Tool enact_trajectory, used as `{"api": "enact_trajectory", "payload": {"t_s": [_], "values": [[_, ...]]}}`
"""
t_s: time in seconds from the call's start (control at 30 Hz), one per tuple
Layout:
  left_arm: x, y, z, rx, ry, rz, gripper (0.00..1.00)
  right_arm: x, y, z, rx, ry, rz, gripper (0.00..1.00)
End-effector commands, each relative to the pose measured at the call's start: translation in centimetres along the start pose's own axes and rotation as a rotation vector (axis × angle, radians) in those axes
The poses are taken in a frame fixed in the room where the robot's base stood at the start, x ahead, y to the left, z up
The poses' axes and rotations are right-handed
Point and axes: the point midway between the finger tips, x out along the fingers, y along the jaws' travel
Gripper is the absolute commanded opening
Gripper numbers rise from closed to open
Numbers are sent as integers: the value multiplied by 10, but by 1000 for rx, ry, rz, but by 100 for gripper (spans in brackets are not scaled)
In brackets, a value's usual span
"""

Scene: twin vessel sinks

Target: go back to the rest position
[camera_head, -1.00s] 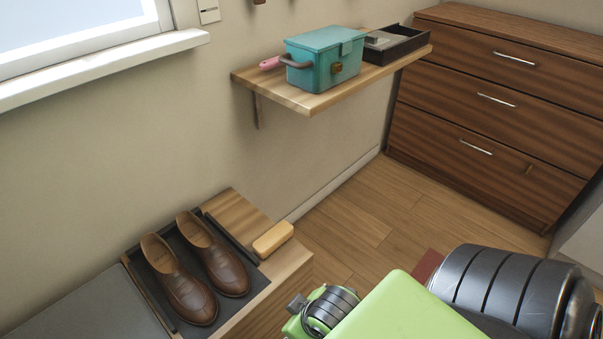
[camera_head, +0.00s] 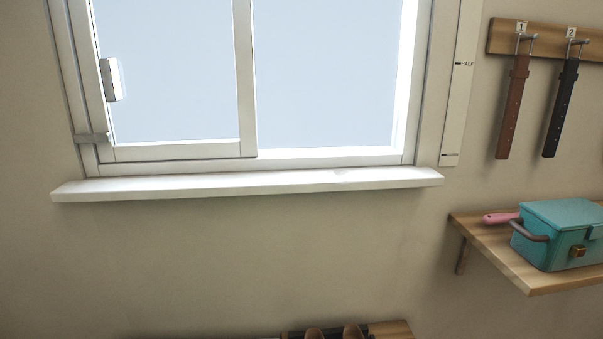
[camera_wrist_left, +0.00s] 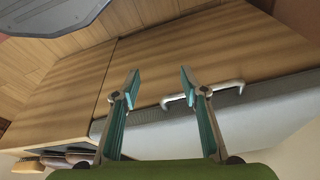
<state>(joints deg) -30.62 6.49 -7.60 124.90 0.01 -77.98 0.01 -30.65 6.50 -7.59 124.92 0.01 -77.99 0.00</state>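My left gripper (camera_wrist_left: 158,88) shows in the left wrist view with its two teal-lined fingers spread apart. Nothing is between the fingertips. Behind the fingers are a wooden surface and a pale bar-shaped handle (camera_wrist_left: 232,84); I cannot tell the distance to them. Neither of my grippers shows in the head view, and my right gripper is in no current view.
The head view faces a wall with a window and a white sill (camera_head: 250,184). At right, a wooden shelf (camera_head: 480,236) holds a teal box (camera_head: 550,222). A brown belt (camera_head: 512,105) and a black belt (camera_head: 561,105) hang above. Shoe tops (camera_head: 352,331) show at the bottom edge.

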Motion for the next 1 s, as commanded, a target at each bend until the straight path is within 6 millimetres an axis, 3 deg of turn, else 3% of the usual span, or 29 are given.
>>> {"api": "enact_trajectory", "payload": {"t_s": [0.27,0.5,0.8,1.0], "values": [[57,4,36,10,-64,9,40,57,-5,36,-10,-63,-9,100],[89,8,99,20,-111,14,40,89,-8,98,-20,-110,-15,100],[87,8,194,34,-164,19,40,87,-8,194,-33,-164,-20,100],[79,7,230,39,-180,20,40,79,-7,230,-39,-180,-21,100]]}}
